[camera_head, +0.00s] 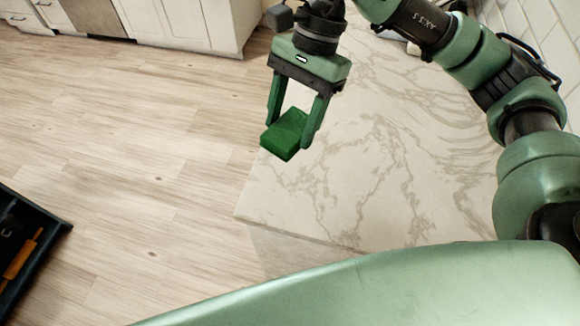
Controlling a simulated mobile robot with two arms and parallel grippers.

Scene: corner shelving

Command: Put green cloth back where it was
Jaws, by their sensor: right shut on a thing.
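The green cloth (284,137) is a small folded green block held between the fingertips of my right gripper (294,124). The gripper is shut on it and points down, near the left edge of the marble-topped counter (380,170). In the picture the cloth overlaps the counter's edge and the wooden floor; its exact height above them cannot be told. My left gripper is not in view.
A dark open tray or drawer (45,225) with an orange-handled tool (22,254) is at the lower left. White cabinets (180,22) stand at the back. The wooden floor (150,140) between is clear. A tiled wall (545,30) is at the right.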

